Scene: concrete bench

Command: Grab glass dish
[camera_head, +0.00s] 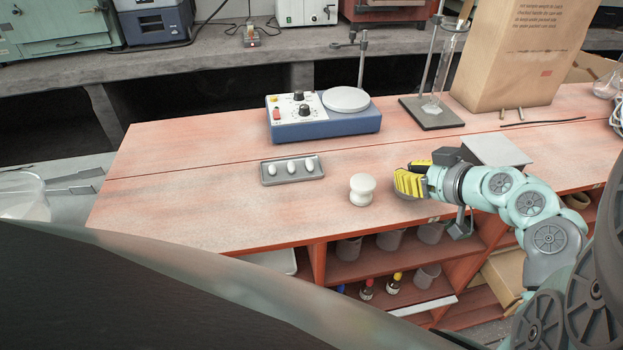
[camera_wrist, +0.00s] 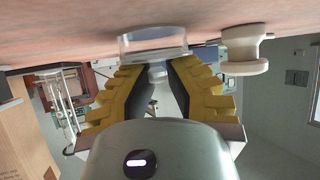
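The glass dish (camera_wrist: 153,46) is clear, round and shallow. In the wrist view, which looks upside down, it stands on the bench top just beyond my fingertips, in front of the gap between them. In the head view my gripper (camera_head: 411,176) mostly hides it. My gripper's yellow ridged fingers with dark inner pads are apart, low over the bench near its front edge. The wrist view shows the gripper (camera_wrist: 157,70) open, with nothing visibly clamped. Whether the tips touch the dish I cannot tell.
A white spool-shaped piece (camera_head: 362,189) stands close left of my gripper; it also shows in the wrist view (camera_wrist: 245,50). A grey tray (camera_head: 293,180) with white pieces, a blue hotplate (camera_head: 324,122), a glassware stand (camera_head: 432,115) and a paper bag (camera_head: 520,50) stand farther back.

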